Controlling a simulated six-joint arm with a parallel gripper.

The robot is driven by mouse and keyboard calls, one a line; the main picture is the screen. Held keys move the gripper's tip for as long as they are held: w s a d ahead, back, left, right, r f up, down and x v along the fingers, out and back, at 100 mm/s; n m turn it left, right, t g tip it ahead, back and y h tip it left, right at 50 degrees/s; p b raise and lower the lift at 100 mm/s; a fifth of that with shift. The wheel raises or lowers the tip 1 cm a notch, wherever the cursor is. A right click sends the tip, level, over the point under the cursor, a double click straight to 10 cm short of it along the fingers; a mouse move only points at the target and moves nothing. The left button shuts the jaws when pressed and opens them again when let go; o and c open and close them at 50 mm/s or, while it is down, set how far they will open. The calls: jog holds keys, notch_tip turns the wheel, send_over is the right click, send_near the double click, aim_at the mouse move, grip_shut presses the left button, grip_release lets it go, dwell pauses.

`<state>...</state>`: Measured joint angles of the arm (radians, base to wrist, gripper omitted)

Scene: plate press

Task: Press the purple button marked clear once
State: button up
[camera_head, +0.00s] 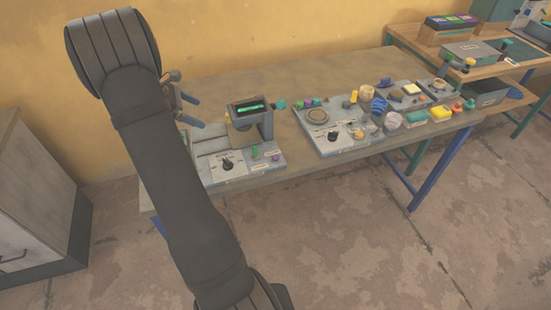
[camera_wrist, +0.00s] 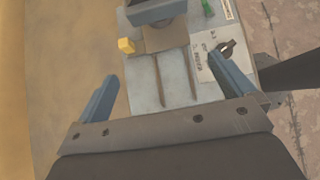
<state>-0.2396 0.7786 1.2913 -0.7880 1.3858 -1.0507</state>
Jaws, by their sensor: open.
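A small purple button (camera_head: 275,158) sits at the front right of the left grey panel (camera_head: 213,176) on the table, near a green part (camera_head: 254,152). Its label is too small to read, and it does not show in the wrist view. More small purple and green parts (camera_head: 308,104) sit on the right panel. My gripper (camera_head: 190,109) is open and empty, above the back left of the left panel and apart from the purple button. In the wrist view its two blue-grey fingers (camera_wrist: 163,70) are spread wide over the panel.
A black knob (camera_head: 227,163) is on the left panel. The wrist view shows a yellow block (camera_wrist: 126,46). The right panel (camera_head: 340,145) holds several coloured parts.

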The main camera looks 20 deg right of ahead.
grip_shut()
dwell(1.5)
